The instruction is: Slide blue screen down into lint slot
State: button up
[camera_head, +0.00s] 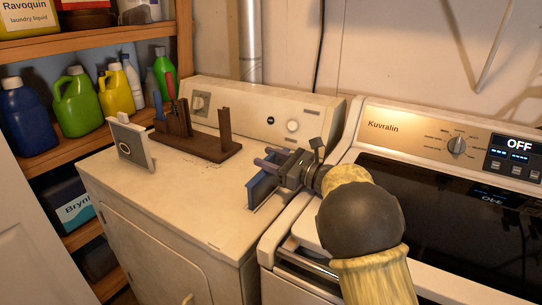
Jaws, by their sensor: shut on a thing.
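The blue screen (262,187) is a thin upright panel over the right part of the white dryer top, close to its right edge. My gripper (284,165) is shut on it and reaches in from the right. The fingers cover part of the screen's upper right side. A narrow dark line shows on the dryer top at the screen's foot, where the lint slot seems to be. The screen and gripper hide most of it. I cannot tell whether the screen's lower edge is inside the slot or just above it.
A grey-and-white framed panel (131,142) stands on the dryer top at the left. A dark wooden rack (200,143) with upright posts stands behind it. The washer (450,205) is close on the right. Shelves with bottles (76,103) stand at the left. The dryer top's front is clear.

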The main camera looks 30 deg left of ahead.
aim_at(270, 177)
jog(key=shift+m+h, duration=0.5)
jog(key=shift+m, duration=0.2)
jog(key=f, duration=0.6)
jog(key=shift+s+a+f, duration=0.1)
jog(key=shift+s+f, duration=0.15)
jog(key=shift+f, duration=0.05)
jog(key=shift+w+r, duration=0.2)
jog(key=shift+r, duration=0.3)
jog(key=shift+w+r+p, duration=0.15)
jog(key=shift+r+p, duration=0.2)
jog(key=shift+r, duration=0.45)
jog(key=shift+w+r+p, duration=0.1)
jog(key=shift+r+p, duration=0.2)
jog(key=shift+r, duration=0.45)
jog(key=shift+w+a+r, duration=0.1)
jog(key=shift+w+r, duration=0.2)
jog(key=shift+r, duration=0.25)
jog(key=shift+r, duration=0.2)
jog(key=shift+b, duration=1.7)
